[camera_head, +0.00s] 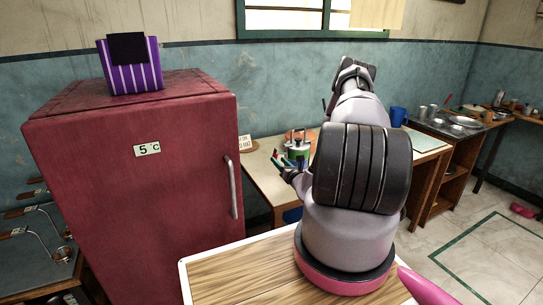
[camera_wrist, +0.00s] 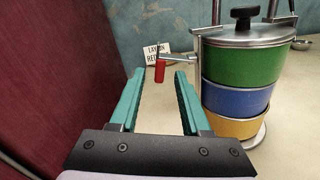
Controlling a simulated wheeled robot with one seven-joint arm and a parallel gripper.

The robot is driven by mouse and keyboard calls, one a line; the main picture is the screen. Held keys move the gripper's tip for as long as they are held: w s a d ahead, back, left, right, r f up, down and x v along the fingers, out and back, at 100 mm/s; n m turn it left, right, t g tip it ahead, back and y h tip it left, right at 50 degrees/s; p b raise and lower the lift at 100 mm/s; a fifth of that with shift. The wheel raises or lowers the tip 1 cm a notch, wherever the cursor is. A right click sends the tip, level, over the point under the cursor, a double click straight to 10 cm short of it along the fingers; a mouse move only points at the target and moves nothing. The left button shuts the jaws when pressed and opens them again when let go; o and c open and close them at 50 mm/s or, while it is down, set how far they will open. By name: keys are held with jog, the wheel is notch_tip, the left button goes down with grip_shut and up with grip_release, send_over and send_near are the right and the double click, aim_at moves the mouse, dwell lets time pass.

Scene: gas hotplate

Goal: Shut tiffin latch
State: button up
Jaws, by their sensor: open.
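The tiffin (camera_wrist: 236,100) stands upright at the right of the wrist view, with green, blue and yellow tiers stacked under a metal lid with a black knob (camera_wrist: 245,15). Its latch arm (camera_wrist: 180,60) sticks out to the left from near the lid and ends in a red handle (camera_wrist: 160,71). My gripper (camera_wrist: 160,80) is open, with its two teal fingers apart. The red handle appears between the fingertips in the picture; I cannot tell whether it lies within their reach. In the head view the tiffin (camera_head: 298,148) is partly hidden by my arm, beside my gripper (camera_head: 283,163).
A red fridge (camera_head: 130,190) stands close on the left; its side also fills the left of the wrist view (camera_wrist: 50,70). A small sign (camera_wrist: 153,48) stands behind the handle. A blue mug (camera_head: 398,116) is further right on the table (camera_head: 262,184).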

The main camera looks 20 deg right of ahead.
jog(key=w, duration=0.7)
jog(key=shift+w, duration=0.35)
grip_shut()
